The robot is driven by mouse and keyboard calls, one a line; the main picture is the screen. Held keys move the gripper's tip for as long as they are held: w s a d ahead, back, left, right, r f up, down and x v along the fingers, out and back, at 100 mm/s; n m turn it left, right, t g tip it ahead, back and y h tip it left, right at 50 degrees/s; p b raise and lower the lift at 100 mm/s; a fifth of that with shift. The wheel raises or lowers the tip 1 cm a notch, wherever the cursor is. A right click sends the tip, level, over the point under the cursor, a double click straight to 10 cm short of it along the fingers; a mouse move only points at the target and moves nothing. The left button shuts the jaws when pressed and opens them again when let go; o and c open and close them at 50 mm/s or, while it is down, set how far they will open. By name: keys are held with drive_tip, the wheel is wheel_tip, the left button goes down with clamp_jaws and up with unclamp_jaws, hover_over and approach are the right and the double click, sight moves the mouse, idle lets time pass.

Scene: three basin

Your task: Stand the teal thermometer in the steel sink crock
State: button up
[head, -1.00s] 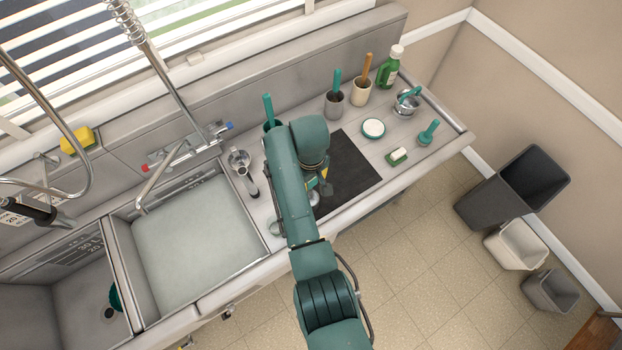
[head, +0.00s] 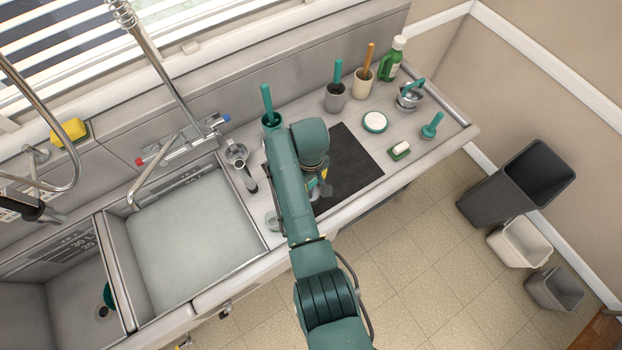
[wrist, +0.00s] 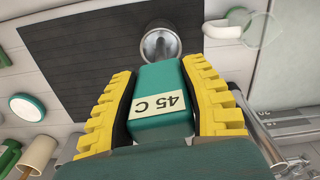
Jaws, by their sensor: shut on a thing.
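The teal thermometer (wrist: 160,82), a block-like body with a "45 C" label, sits between the yellow pads of my gripper (wrist: 158,70) in the wrist view. My gripper is shut on it. In the head view my gripper (head: 322,186) is over the dark mat, mostly hidden by my arm, and the thermometer cannot be made out there. A grey metallic crock (head: 335,104) stands at the back of the counter with a teal-handled tool in it, apart from my gripper. It looks like the steel sink crock.
A teal crock (head: 271,127) and a cream crock (head: 359,97) with handled tools flank the grey one. A soap dish (head: 399,151) and white-topped round dish (head: 375,122) stand right. The filled basin (head: 190,240) is left.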

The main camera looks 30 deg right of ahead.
drive_tip(key=shift+f+b, duration=1)
drive_tip(key=shift+f, duration=0.55)
drive_tip(key=o, duration=1.2)
drive_tip(key=shift+r, duration=0.1)
drive_tip(key=shift+o, duration=0.2)
wheel_tip(320, 180, up, 3)
drive_tip(key=p, duration=0.3)
drive_tip(key=shift+r, duration=0.15)
wheel_tip(320, 180, up, 12)
drive_tip(key=shift+f, duration=0.1)
